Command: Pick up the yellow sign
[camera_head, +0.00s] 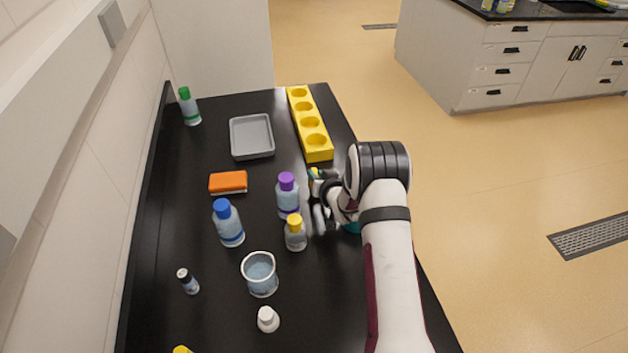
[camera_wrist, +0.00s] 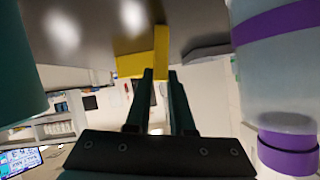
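In the head view the yellow sign (camera_head: 314,173) shows only as a small yellow patch at my gripper (camera_head: 318,189), mostly hidden by the fingers. In the wrist view a narrow upright yellow strip, which I take for the sign (camera_wrist: 160,62), fills the small gap between my gripper's dark fingertips (camera_wrist: 160,75). The fingers are close together and appear to touch it on both sides. A wider yellow patch shows left of it; I cannot tell whether it is part of the sign or the rack behind. The sign's lower end is not clear.
A purple-capped bottle (camera_head: 288,198) stands close left of my gripper, and a teal object (camera_head: 351,227) is close on the right. A yellow-capped bottle (camera_head: 295,234), beaker (camera_head: 260,276) and blue-capped bottle (camera_head: 228,224) stand nearer. A yellow rack (camera_head: 320,155) and grey tray (camera_head: 252,154) lie beyond.

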